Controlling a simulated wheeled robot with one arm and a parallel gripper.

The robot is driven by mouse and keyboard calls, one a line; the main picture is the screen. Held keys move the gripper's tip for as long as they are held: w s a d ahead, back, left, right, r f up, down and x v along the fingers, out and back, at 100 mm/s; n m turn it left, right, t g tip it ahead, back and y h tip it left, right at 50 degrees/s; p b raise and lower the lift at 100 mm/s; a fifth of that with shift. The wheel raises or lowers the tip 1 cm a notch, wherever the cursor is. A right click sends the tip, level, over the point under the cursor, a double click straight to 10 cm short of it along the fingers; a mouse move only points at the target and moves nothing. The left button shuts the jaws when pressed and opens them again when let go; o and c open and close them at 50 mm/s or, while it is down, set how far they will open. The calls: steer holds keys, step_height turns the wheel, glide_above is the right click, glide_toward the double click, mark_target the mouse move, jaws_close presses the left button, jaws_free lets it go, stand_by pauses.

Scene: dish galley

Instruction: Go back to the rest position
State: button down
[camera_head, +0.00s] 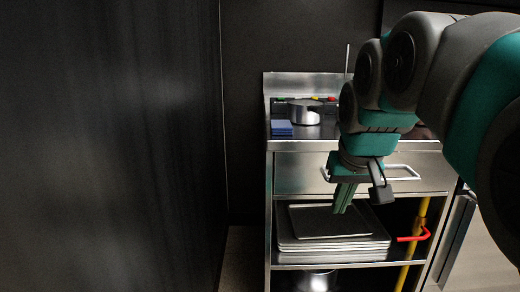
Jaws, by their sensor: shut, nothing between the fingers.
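My gripper (341,207) is in the middle right of the head view, fingers together and pointing down. Nothing is between the fingers. It hangs in front of the steel counter (300,145), at the height of its drawer and upper shelf. My teal and grey arm reaches in from the right and hides part of the countertop and drawer front.
A blue block (281,127) and a round metal object (303,112) are on the countertop. Trays (330,246) are stacked on the shelf below, with a metal pot (317,281) under them. A red handle (414,237) shows near a yellow pole (411,250). A dark wall (110,150) fills the left.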

steer(key=s+f+g, duration=0.6)
steer(key=s+f, duration=1.7)
steer(key=s, duration=0.2)
steer(key=shift+s+f, duration=0.25)
steer(key=shift+s, duration=0.1)
